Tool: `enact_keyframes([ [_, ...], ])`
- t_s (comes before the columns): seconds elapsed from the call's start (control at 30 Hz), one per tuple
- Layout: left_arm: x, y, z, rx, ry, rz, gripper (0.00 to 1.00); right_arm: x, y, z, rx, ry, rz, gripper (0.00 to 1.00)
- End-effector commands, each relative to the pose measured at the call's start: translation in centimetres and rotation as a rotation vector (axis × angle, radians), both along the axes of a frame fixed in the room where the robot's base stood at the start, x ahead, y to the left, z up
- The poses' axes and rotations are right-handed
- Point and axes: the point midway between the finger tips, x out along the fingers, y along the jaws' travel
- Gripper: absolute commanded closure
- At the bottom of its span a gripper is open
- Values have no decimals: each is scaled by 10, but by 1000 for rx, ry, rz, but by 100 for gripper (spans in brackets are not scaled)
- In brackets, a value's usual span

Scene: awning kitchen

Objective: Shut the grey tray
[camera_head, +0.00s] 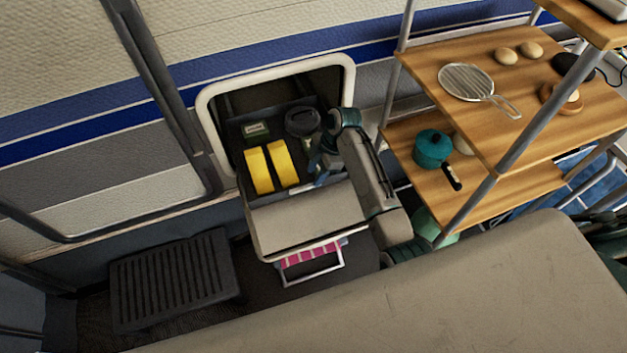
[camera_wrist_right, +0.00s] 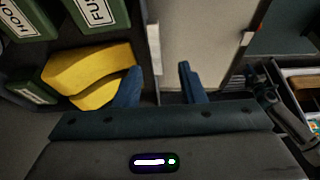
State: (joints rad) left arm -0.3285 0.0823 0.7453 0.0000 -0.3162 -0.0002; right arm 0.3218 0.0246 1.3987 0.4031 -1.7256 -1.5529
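The grey tray (camera_head: 305,218) is pulled out of a white-framed hatch in the vehicle's side wall. Its pale grey flat part faces the front, and a dark compartment behind it holds things. My right gripper (camera_head: 319,168) is over the tray's right part, beside the yellow items (camera_head: 265,168). In the right wrist view, its two blue fingers (camera_wrist_right: 160,88) stand apart with a gap between them. A pale panel (camera_wrist_right: 200,38), seemingly the tray's, shows beyond the fingers; contact cannot be told. My left gripper is not in view.
A dark round item (camera_head: 302,121) and a green box (camera_head: 256,130) lie in the compartment. A wooden shelf unit (camera_head: 430,80) with a teal pot (camera_head: 432,149) stands close right of my arm. A black step (camera_head: 175,280) stands at left. A pink striped cloth (camera_head: 310,256) hangs below the tray.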

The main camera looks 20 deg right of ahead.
Motion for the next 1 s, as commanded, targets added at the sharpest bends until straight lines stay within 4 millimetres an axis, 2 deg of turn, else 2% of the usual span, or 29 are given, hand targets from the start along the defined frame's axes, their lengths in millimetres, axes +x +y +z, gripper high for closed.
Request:
enact_keyframes([
  [0.1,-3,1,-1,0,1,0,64,-1,10,-21,2,3,-1,64],
  [0.3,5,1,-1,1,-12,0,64,-1,18,-43,1,1,-2,64],
  [0.5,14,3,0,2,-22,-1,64,-1,20,-49,0,0,-2,64],
  [0.67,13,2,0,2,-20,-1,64,-1,20,-49,0,0,-2,64],
  [0.87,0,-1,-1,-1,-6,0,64,-1,20,-48,0,0,-2,99],
  [1.0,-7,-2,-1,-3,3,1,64,-1,20,-48,0,0,-2,100],
])
